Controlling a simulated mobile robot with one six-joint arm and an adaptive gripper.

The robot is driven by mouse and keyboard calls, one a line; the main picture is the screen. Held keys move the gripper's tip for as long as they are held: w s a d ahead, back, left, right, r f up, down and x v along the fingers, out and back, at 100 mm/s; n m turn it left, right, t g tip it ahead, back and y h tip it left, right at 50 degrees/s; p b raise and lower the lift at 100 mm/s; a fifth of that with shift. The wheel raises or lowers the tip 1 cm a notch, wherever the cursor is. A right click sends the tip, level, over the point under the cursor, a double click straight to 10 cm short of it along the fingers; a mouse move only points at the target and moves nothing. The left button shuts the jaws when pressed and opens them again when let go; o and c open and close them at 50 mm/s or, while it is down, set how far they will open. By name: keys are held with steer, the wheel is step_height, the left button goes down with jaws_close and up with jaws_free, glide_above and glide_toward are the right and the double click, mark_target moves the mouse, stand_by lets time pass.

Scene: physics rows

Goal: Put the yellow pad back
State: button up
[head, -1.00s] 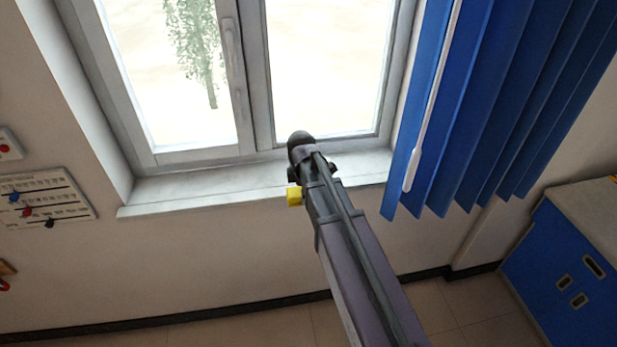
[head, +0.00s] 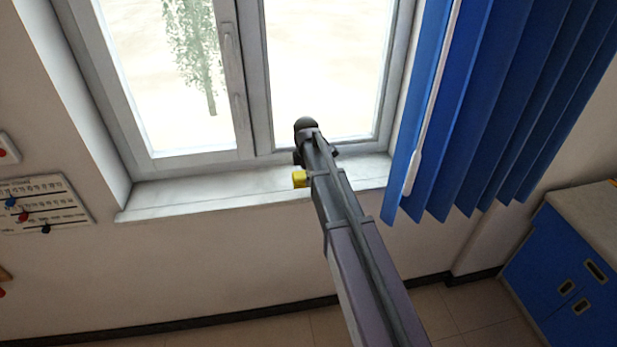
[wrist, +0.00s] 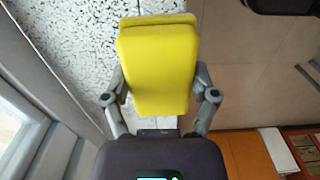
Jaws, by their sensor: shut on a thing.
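The yellow pad (wrist: 158,65) is a thick yellow block between the two fingers of my gripper (wrist: 160,98) in the wrist view. The gripper is shut on it. In the head view only a small part of the yellow pad (head: 300,179) shows, at the left of my arm's end, in front of the window sill (head: 170,196). My arm hides the rest of the pad and the gripper's fingers there. Whether the pad touches the sill cannot be told.
The window (head: 180,80) stands behind the sill. Blue vertical blinds (head: 480,110) with a white wand (head: 425,110) hang to the right. A blue cabinet (head: 560,270) stands at the lower right. A panel with coloured sliders (head: 45,205) is on the left wall.

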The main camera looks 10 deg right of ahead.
steer(key=shift+w+d+f, duration=0.1)
steer(key=shift+w+d, duration=0.2)
steer(key=shift+w, duration=0.55)
steer(key=shift+w+d+f, duration=0.1)
steer(key=shift+w+d, duration=0.2)
steer(key=shift+w, duration=0.55)
steer(key=shift+w+d, duration=0.15)
steer(key=shift+w, duration=0.35)
steer(key=shift+w+f+b, duration=0.2)
steer(key=shift+f+b, duration=0.1)
steer(key=shift+b, duration=0.15)
steer(key=shift+s+f+b, duration=0.1)
steer(key=shift+f+b, duration=1.4)
steer(key=shift+f, duration=0.15)
steer(key=o, duration=0.9)
steer(key=shift+c, duration=0.2)
step_height(320, 180, up, 12)
steer(key=p, duration=1.2)
